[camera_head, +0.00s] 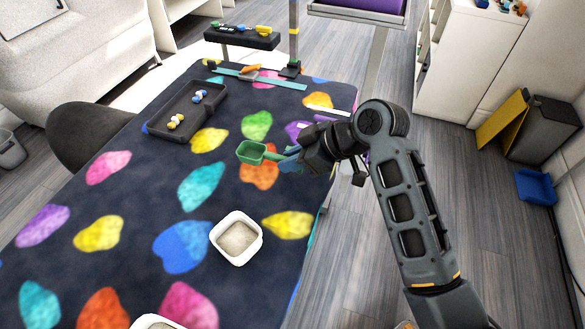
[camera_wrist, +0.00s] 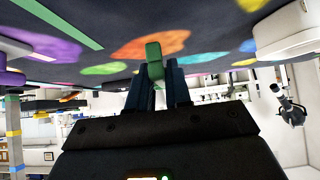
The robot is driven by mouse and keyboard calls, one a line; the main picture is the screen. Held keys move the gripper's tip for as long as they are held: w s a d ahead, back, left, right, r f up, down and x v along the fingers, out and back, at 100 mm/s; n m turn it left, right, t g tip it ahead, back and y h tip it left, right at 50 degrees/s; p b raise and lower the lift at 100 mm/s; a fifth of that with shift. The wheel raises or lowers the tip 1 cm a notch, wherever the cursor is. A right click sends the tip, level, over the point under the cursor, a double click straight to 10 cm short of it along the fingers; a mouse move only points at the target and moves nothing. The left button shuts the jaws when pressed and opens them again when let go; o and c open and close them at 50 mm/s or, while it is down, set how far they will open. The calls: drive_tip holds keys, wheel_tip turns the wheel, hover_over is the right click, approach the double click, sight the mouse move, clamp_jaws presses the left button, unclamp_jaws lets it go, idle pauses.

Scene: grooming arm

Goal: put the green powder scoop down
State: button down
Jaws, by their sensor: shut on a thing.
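The green powder scoop (camera_head: 252,152) has a square cup and a short handle. My gripper (camera_head: 288,160) is shut on its handle, at the right side of the table, with the cup pointing left. In the wrist view the green scoop (camera_wrist: 154,62) shows between the two fingers of my gripper (camera_wrist: 160,80), with the table's dark patterned cover close by. The scoop appears over the cover near an orange patch; I cannot tell whether it touches the cover. The scoop's handle end is hidden by the fingers.
A white square bowl of pale powder (camera_head: 238,240) stands nearer on the patterned table (camera_head: 140,215). Another white container (camera_head: 155,322) is cut off at the bottom edge. A dark tray (camera_head: 160,128) with several small bottle-like items lies at back left. The cover around the scoop is mostly clear.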

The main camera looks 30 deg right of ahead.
sight(293, 180)
drive_tip(key=shift+f, duration=1.8)
drive_tip(key=shift+f, duration=0.1)
drive_tip(key=c, duration=1.1)
unclamp_jaws()
drive_tip(key=shift+s, duration=0.1)
drive_tip(key=shift+o, duration=0.2)
drive_tip(key=shift+r, duration=0.25)
drive_tip(key=v, duration=1.1)
drive_tip(key=shift+s+d+r, duration=0.2)
drive_tip(key=shift+s+d, duration=0.05)
